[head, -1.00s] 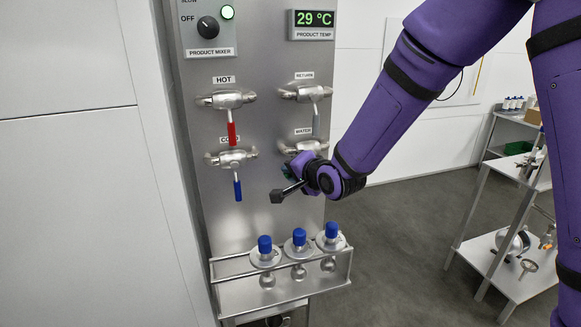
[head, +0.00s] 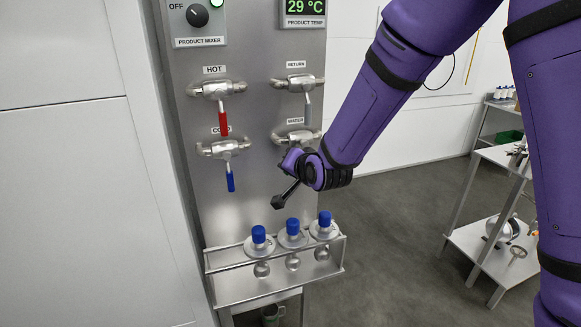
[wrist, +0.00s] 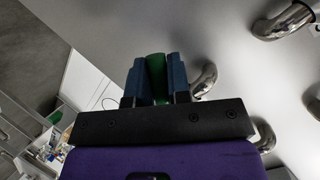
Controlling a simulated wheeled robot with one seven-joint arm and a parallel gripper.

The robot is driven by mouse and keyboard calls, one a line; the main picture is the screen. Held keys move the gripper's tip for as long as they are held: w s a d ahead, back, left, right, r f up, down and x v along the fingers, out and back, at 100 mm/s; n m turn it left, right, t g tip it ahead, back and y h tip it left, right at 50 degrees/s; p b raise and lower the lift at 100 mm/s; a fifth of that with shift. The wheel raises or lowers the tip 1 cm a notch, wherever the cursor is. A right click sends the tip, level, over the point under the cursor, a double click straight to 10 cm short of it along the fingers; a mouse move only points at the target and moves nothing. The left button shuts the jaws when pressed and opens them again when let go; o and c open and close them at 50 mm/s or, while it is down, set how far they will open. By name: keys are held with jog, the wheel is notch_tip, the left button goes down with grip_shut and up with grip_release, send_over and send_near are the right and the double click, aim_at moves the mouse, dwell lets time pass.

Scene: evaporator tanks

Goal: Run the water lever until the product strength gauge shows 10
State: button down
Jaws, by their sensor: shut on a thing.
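The water valve (head: 304,136) is on the steel panel, under the WATER label (head: 294,121). In the head view my gripper (head: 290,160) is just below this valve, and my wrist hides its lever there. In the wrist view my gripper (wrist: 156,80) is shut, its two blue fingers on either side of the green lever handle (wrist: 156,78). The handle's angle is hard to tell. The product strength gauge is not in view.
The return valve (head: 298,84) is above, with a grey lever. The hot valve (head: 216,89) has a red lever and the cold valve (head: 223,148) a blue one. A rack (head: 275,287) with three blue-capped bottles is below my gripper. A shelf unit stands right.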

jog(key=c, duration=1.1)
grip_release()
jog(key=v, duration=1)
jog(key=shift+s+d, duration=0.2)
jog(key=shift+s, duration=0.1)
jog(key=shift+r, duration=0.15)
